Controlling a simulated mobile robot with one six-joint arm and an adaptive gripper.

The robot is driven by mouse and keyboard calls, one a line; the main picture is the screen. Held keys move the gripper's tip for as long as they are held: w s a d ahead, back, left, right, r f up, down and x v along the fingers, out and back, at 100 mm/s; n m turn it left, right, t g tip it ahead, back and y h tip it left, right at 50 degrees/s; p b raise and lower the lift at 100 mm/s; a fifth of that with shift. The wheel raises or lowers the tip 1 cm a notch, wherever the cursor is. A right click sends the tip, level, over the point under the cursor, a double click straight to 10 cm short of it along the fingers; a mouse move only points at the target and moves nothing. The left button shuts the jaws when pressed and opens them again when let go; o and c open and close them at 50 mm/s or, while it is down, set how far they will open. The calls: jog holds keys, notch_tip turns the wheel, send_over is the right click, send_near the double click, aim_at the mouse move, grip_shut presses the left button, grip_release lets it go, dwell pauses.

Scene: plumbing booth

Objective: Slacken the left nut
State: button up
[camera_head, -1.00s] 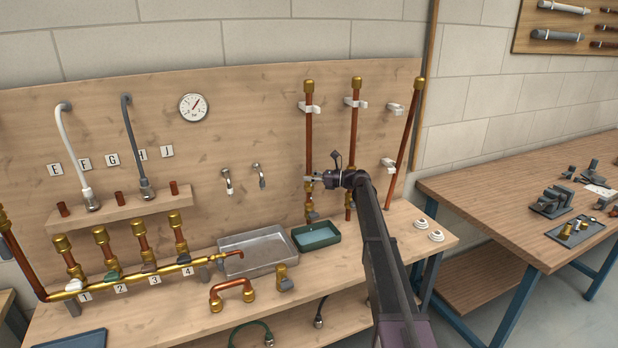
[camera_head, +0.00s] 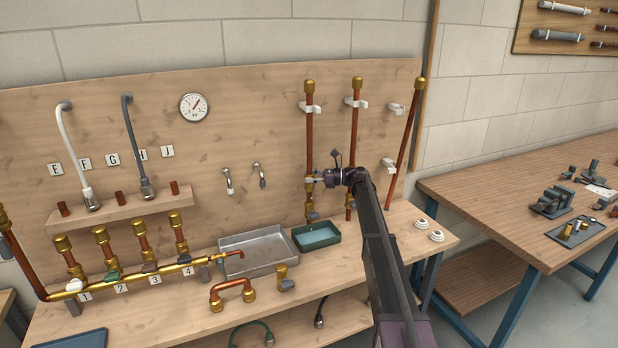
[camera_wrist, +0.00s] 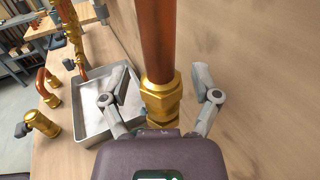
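The left upright copper pipe (camera_head: 309,135) stands against the wooden back board. A brass hex nut (camera_wrist: 161,90) sits on this pipe, with another brass fitting just below it. In the wrist view the copper pipe (camera_wrist: 156,40) rises out of the nut. My gripper (camera_wrist: 160,80) has its two grey fingers spread, one on each side of the nut and pipe, with a visible gap on both sides. In the head view my gripper (camera_head: 316,181) is at the lower part of the left pipe and partly hides the fitting there.
A middle copper pipe (camera_head: 354,135) and a leaning right pipe (camera_head: 406,135) stand close to my arm. A metal tray (camera_head: 235,268) and a green tray (camera_head: 328,243) lie on the bench below. A brass manifold (camera_head: 130,281) runs along the left.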

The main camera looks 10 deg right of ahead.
jog(key=shift+d, duration=0.2)
jog(key=s+d, duration=0.1)
jog(key=d, duration=1)
jog(key=shift+s+d, duration=0.3)
jog(key=shift+s, duration=0.1)
jog(key=s+a+f+n+g+h+p, duration=0.1)
jog(key=s+a+f+n+h, duration=0.2)
jog(key=s, duration=0.4)
jog(key=s+a+f+n+h+p, duration=0.1)
jog(key=s+a+f+n+h, duration=0.2)
jog(key=s, duration=0.5)
jog(key=s+a+f+n+g+h+p, duration=0.1)
jog(key=s+a+f+n+h, duration=0.2)
jog(key=s, duration=0.4)
jog(key=s+d+f+n+h+p, duration=0.1)
jog(key=s+n+h, duration=0.3)
jog(key=s, duration=0.9)
jog(key=s+d+f+n+h+p, duration=0.1)
jog(key=s+n, duration=0.5)
jog(key=s, duration=0.7)
notch_tip(320, 180, down, 2)
jog(key=d+h, duration=0.1)
jog(key=h, duration=0.2)
jog(key=shift+f+n+g+h, duration=0.2)
jog(key=shift+n+g+h, duration=0.2)
jog(key=shift+d, duration=0.1)
